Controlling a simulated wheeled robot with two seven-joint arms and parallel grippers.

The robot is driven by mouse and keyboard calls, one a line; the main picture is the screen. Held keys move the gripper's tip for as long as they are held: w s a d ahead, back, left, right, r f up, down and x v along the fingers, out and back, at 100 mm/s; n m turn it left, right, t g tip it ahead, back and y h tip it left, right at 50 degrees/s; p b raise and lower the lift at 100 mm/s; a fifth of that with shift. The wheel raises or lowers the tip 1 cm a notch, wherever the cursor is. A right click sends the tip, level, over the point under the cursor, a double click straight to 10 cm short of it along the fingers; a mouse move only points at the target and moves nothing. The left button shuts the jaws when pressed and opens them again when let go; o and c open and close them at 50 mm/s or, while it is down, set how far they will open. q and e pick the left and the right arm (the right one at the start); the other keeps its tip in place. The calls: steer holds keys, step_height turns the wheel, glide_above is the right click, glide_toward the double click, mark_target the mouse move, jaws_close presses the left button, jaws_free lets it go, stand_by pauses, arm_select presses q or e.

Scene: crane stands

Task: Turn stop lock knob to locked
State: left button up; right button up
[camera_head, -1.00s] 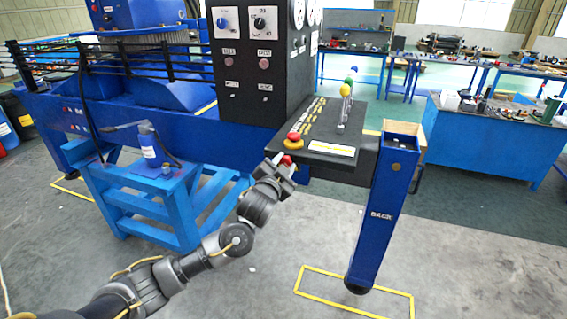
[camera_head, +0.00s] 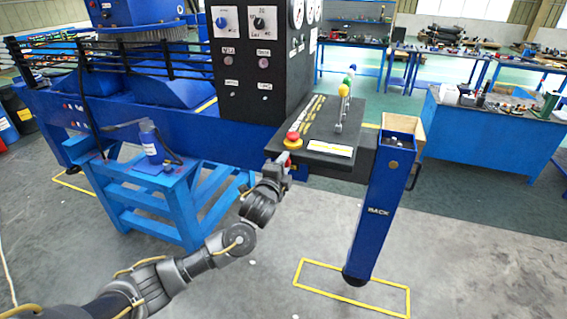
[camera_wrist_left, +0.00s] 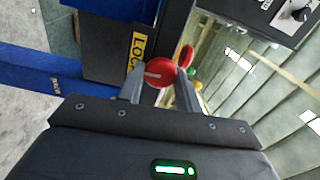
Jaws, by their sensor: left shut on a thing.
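The red stop lock knob (camera_wrist_left: 159,72) sits between the two fingers of my left gripper (camera_wrist_left: 160,90) in the left wrist view. A pale line on its face points left, roughly level in that picture. A yellow label (camera_wrist_left: 139,50) stands beside it, with "LOC" readable and the rest hidden. In the head view my left gripper (camera_head: 279,168) is at the front left corner of the black control panel (camera_head: 318,135). It is shut on the knob, which it mostly hides there. My right gripper is not in view.
A red emergency button (camera_head: 293,138) on a yellow base is just above my gripper. Levers with coloured balls (camera_head: 345,90) stand on the panel. A blue post (camera_head: 380,210) marked "BACK" is to the right. A blue stand (camera_head: 150,200) is left of my arm.

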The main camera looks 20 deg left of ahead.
arm_select(q)
steer(key=shift+m, duration=0.5)
steer(key=o, duration=1)
steer(key=shift+c, duration=0.2)
steer(key=s+b, duration=0.2)
steer(key=s, duration=0.8)
steer(key=shift+s+a+b, duration=0.35)
steer(key=shift+s+b, duration=0.05)
